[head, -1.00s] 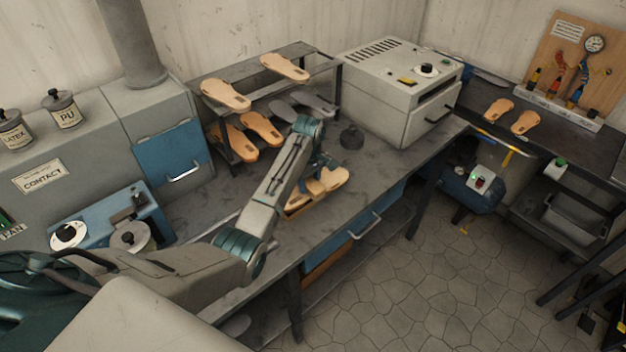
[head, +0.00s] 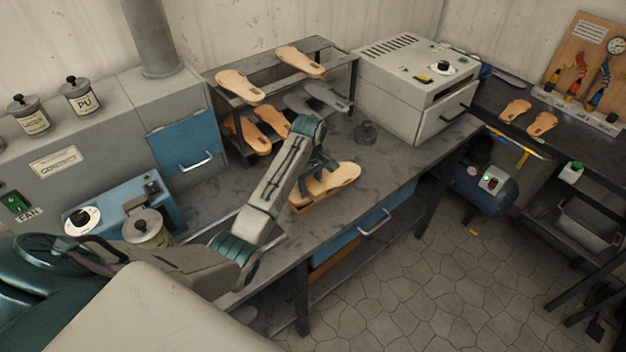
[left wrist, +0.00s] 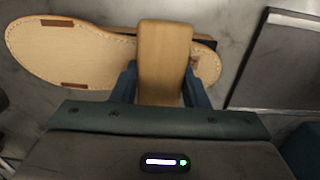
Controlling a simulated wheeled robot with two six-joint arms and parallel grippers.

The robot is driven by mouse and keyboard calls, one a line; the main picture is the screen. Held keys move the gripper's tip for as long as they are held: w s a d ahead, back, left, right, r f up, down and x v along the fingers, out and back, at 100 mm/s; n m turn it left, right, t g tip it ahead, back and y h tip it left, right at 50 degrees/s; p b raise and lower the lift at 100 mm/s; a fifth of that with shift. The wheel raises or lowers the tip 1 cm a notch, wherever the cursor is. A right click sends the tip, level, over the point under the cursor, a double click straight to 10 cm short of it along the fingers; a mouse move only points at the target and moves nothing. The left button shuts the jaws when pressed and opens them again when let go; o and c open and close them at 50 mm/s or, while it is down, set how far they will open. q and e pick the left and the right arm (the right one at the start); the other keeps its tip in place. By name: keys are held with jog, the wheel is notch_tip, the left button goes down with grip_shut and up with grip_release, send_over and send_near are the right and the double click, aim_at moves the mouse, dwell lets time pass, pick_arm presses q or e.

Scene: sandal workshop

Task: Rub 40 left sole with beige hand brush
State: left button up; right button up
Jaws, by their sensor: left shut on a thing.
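My left gripper (head: 320,163) is shut on a beige wooden hand brush (left wrist: 165,50), held between its blue fingers. The brush lies across a tan sole (left wrist: 70,52) with a stitched edge and brown patches; it covers part of the sole towards its narrower right end. I cannot tell whether the bristles touch it. In the head view the sole (head: 337,178) lies on the workbench under my gripper, partly hidden by it. No size mark can be read on it. My right gripper is not in view.
A rack (head: 262,98) behind holds several soles. A dark round weight (head: 365,134) stands on the bench (head: 400,165) near a grey box machine (head: 400,95). A blue device with a pot (head: 146,228) stands at the left. The bench right of the sole is clear.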

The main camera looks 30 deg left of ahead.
aim_at(327, 181)
pick_arm(q)
jog(key=shift+s+a, duration=0.4)
jog(key=shift+s, duration=0.5)
jog(key=shift+s+a, duration=0.4)
jog(key=shift+s, duration=0.45)
jog(key=shift+s+a, duration=0.4)
jog(key=shift+s, duration=0.5)
jog(key=shift+w+d, duration=0.35)
jog(key=shift+w, duration=0.45)
jog(key=shift+w+d, duration=0.35)
jog(key=shift+w, duration=0.4)
jog(key=shift+w+d+f, duration=0.1)
jog(key=shift+w+d, duration=0.2)
jog(key=shift+w, duration=0.25)
jog(key=shift+w+d+f, duration=0.1)
jog(key=shift+w+d, duration=0.15)
jog(key=shift+w, duration=0.25)
jog(key=shift+w+d, duration=0.25)
jog(key=shift+w, duration=0.25)
jog(key=shift+w+d, duration=0.2)
jog(key=shift+w, duration=0.3)
jog(key=shift+w+d+r+b, duration=0.1)
jog(key=shift+w+d+b, duration=0.1)
jog(key=shift+w, duration=0.25)
jog(key=shift+w+d+b, duration=0.15)
jog(key=shift+w, duration=0.3)
jog(key=shift+w+d+b, duration=0.25)
jog(key=shift+w, duration=0.25)
jog(key=shift+w+d+b, duration=0.2)
jog(key=shift+w, duration=0.3)
